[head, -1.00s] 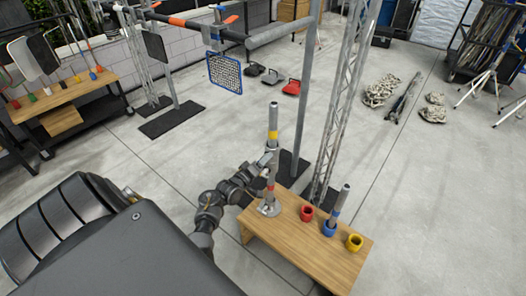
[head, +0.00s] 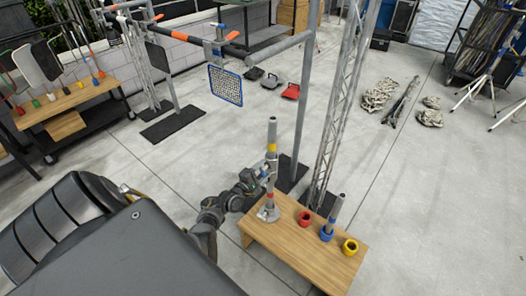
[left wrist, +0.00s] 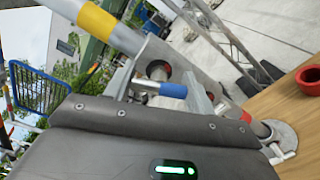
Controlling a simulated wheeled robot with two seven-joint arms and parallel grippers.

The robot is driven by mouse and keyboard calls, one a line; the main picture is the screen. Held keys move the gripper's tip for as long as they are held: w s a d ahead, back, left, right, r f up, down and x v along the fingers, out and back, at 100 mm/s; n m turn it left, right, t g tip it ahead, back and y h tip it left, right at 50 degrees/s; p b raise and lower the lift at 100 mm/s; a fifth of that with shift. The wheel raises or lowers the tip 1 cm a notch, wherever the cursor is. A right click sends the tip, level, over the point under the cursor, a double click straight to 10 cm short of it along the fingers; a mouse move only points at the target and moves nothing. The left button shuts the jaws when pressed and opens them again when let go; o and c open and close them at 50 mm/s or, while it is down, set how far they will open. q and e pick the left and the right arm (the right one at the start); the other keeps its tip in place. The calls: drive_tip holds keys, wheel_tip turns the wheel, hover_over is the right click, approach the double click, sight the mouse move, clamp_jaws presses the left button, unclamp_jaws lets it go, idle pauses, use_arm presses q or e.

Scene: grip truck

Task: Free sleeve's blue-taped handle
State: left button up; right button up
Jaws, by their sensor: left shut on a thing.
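A grey metal post (head: 272,130) with yellow and red tape bands stands upright on a round base at the left end of the wooden bench (head: 300,250). The metal sleeve with its short blue-taped handle (left wrist: 172,90) is at this post in the left wrist view. My left gripper (head: 264,170) is beside the post at mid-height. It is shut on the blue-taped handle, which lies across between its fingers. The post's yellow band (left wrist: 97,20) shows at the upper left of the left wrist view. My right gripper is out of view.
Red (head: 305,218), blue (head: 327,234) and yellow (head: 350,247) cups stand on the bench. A lattice truss (head: 340,110) and an upright pole (head: 303,110) rise close behind the bench.

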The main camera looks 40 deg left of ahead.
use_arm(q)
drive_tip(key=n, duration=0.2)
drive_tip(key=n+p, duration=0.1)
drive_tip(key=n, duration=0.1)
drive_tip(key=shift+a+r+n, duration=0.1)
drive_tip(key=shift+r+n, duration=0.1)
drive_tip(key=shift+n, duration=0.1)
drive_tip(key=shift+a+n+p, duration=0.1)
drive_tip(key=shift+n+p, duration=0.6)
drive_tip(key=shift+n, duration=1.6)
drive_tip(key=o, duration=1)
